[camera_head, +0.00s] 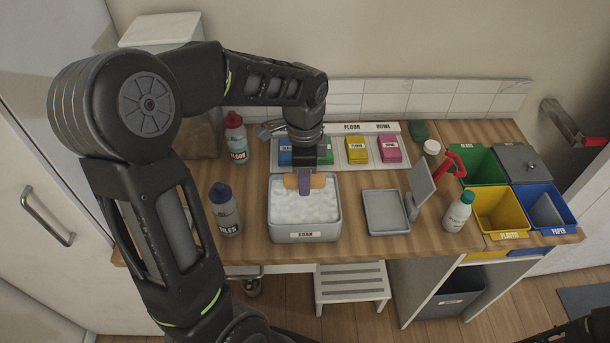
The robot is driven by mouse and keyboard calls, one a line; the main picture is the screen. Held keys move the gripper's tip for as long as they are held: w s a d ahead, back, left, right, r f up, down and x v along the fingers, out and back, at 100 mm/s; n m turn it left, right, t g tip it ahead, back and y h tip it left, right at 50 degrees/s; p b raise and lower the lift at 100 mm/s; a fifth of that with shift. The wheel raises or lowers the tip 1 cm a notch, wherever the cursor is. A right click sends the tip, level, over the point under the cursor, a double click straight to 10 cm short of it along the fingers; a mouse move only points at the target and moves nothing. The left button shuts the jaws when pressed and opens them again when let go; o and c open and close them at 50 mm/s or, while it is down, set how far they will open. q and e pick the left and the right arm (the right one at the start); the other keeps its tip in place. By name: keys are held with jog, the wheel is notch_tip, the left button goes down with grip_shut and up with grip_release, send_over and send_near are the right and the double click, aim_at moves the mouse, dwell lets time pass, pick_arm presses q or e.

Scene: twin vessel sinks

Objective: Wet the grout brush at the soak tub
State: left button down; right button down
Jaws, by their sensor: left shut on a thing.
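The soak tub (275,229) is a grey rectangular bin with a label on its front, full of white foam, at the middle of the counter. My left gripper (305,184) points down over the back part of the tub. It is shut on an orange-tan piece, which I take to be the grout brush (318,181); its ends show on both sides of the fingers. The brush's underside is hidden, so I cannot tell whether it touches the foam. My right gripper is not in view; only a dark piece of my arm shows at the bottom right.
Behind the tub is a labelled rack (375,163) with coloured pads. Bottles stand left (225,210) and right (459,211). A grey tray (386,228) lies right of the tub, then a green bin (479,166) and a yellow bin (501,212). A step stool (352,288) stands below.

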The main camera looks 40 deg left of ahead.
aim_at(304, 216)
pick_arm(q)
jog(key=shift+f+b, duration=4.35)
jog(key=shift+f, duration=1.35)
jog(key=shift+r, duration=0.15)
notch_tip(304, 216, up, 10)
jog(key=p, duration=0.8)
jog(key=shift+r, duration=0.25)
